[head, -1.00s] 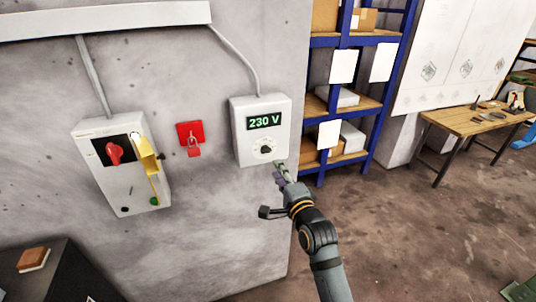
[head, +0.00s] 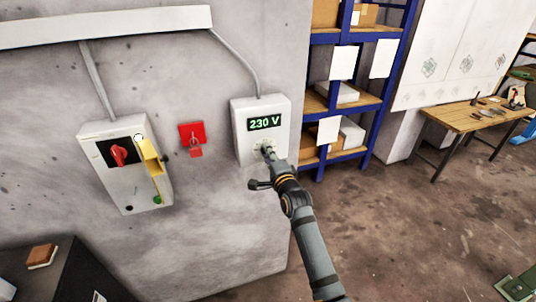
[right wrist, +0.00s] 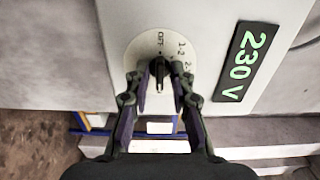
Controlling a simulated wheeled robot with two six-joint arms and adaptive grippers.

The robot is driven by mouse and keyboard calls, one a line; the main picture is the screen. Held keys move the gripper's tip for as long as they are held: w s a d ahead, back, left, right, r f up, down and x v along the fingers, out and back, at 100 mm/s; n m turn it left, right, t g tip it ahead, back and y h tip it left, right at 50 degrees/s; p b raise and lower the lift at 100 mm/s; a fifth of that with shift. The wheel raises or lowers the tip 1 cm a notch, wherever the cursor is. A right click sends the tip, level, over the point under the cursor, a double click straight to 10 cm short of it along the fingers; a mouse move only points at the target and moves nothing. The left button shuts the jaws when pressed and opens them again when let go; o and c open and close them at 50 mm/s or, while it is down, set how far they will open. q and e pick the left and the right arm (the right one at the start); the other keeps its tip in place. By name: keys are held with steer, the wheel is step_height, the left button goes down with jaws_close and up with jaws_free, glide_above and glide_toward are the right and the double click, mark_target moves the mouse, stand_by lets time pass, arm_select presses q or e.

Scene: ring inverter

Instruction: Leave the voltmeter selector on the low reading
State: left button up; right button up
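The voltmeter (head: 280,108) is a light grey box on the wall with a green display reading 230 V; the display (right wrist: 240,62) also shows in the right wrist view. Its selector, a black knob (right wrist: 159,72), sits on a round pale dial (right wrist: 140,48) marked OFF, 1-2 and a partly hidden 2-3. Which mark it points to is unclear. My right gripper (head: 266,150) is at the dial and hides the knob in the head view. In the right wrist view the gripper (right wrist: 160,80) has its fingers apart, one each side of the knob, with gaps visible. My left gripper is out of view.
Left of the voltmeter are a red plate with a padlock (head: 195,152) and a grey switch box (head: 125,180) with a red handle and yellow flap. A dark cabinet (head: 65,280) stands lower left. Blue shelving (head: 385,75) and a wooden table (head: 460,122) stand to the right.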

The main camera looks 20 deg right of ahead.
steer(key=shift+s+r, duration=0.1)
jaws_close()
